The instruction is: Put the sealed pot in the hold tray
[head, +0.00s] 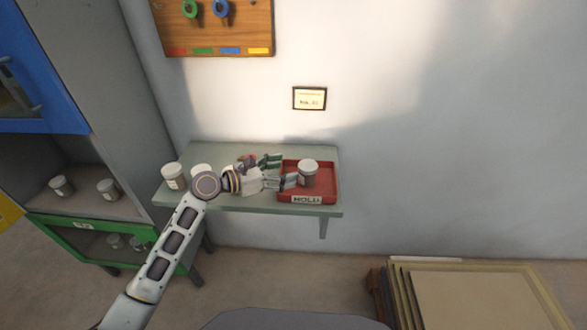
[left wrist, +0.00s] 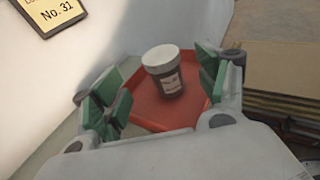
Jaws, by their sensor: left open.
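A grey pot with a white lid (head: 308,173) stands upright in the red hold tray (head: 327,193) on the wall shelf. In the left wrist view the pot (left wrist: 163,75) has a pale label and stands inside the red tray (left wrist: 148,113). My left gripper (head: 281,171) is open, with its green-padded fingers apart at the tray's left side. In the left wrist view the pot is ahead of the open fingers (left wrist: 160,90), with visible gaps on both sides. My right gripper is not in view.
Another white-lidded pot (head: 174,176) stands at the left end of the shelf (head: 232,150); a further one (head: 201,171) is partly behind my arm. Left is a cabinet with more pots (head: 62,186). Stacked boards (head: 470,290) lie at lower right. A small sign (head: 310,98) hangs above.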

